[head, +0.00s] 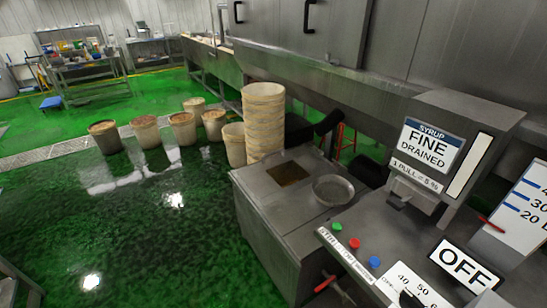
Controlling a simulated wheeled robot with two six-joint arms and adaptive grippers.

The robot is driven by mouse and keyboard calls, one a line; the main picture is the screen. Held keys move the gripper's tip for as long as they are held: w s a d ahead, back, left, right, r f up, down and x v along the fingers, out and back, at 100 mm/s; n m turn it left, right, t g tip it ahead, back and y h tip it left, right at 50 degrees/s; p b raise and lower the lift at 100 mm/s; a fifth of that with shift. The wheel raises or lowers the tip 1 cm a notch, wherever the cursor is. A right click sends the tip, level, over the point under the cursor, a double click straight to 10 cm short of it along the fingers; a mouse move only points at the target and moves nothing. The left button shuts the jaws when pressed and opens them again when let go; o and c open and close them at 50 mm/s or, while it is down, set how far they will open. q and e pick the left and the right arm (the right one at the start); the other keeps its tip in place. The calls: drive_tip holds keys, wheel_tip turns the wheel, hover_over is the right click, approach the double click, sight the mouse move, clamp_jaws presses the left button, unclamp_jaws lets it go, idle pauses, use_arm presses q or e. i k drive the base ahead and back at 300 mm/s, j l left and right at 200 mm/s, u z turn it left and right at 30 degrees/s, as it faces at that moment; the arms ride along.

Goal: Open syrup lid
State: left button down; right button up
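A grey metal dispenser (445,140) at the right carries a sign (428,146) reading "SYRUP FINE DRAINED, 1 PULL = 5%". Its top looks closed, but I cannot make out a separate lid or its seam. A dark spout or lever (410,195) sits below the sign. To its left, a low metal cabinet (265,210) has a square brownish opening or panel (288,173) and a round metal dish (333,190) on top. I cannot tell whether either belongs to the syrup lid. Neither of my grippers shows in the head view.
A panel with green, red and blue buttons (354,243) and an "OFF" sign (465,266) lies at the front right. A tall bucket stack (264,120) stands behind the cabinet, beside dark, unclear shapes. Several buckets (146,131) line the left. The wet green floor (130,235) in front is clear.

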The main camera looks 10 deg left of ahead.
sight(268, 190)
drive_tip(key=i+j, duration=0.25)
drive_tip(key=j, duration=0.15)
drive_tip(key=i+j+z, duration=0.1)
drive_tip(key=i+j, duration=0.15)
drive_tip(key=i+j+z, duration=0.1)
drive_tip(key=j, duration=0.4)
drive_tip(key=i+j, duration=0.3)
drive_tip(key=j, duration=0.15)
drive_tip(key=i+j+z, duration=0.1)
drive_tip(key=i+j, duration=0.15)
drive_tip(key=j, duration=0.15)
drive_tip(key=i+j, duration=0.2)
drive_tip(key=j, duration=0.25)
drive_tip(key=i+j+z, duration=0.15)
drive_tip(key=j, duration=0.25)
drive_tip(key=i+j, duration=0.2)
drive_tip(key=j, duration=0.3)
